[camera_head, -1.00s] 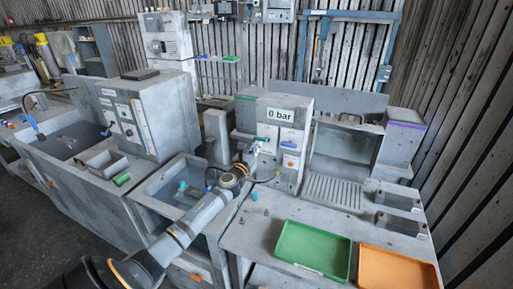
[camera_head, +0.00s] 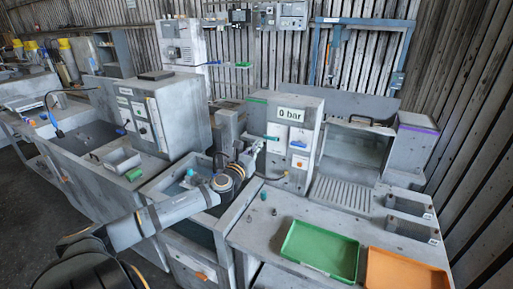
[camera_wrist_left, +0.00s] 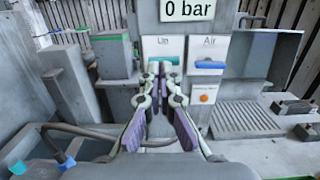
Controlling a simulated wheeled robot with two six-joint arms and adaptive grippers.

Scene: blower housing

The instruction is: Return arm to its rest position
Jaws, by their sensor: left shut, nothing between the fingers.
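My left arm comes in from the lower left in the head view, and its gripper (camera_head: 252,152) is in front of the grey test unit (camera_head: 305,137) with the "0 bar" display. The wrist view shows the two gripper fingers (camera_wrist_left: 157,95) with purple pads, their tips together and nothing held between them. They point at the white panel marked "Lin" (camera_wrist_left: 163,47), beside the panel marked "Air" with a blue handle (camera_wrist_left: 209,64). I cannot tell the exact gap between the fingertips and the panel. My right gripper is not in view.
A green tray (camera_head: 318,276) and an orange tray (camera_head: 400,282) lie on the right bench. Left of the arm are an open sink-like basin (camera_head: 160,180) and a control box (camera_head: 160,120). An enclosure with a slatted grate (camera_head: 340,192) stands to the right.

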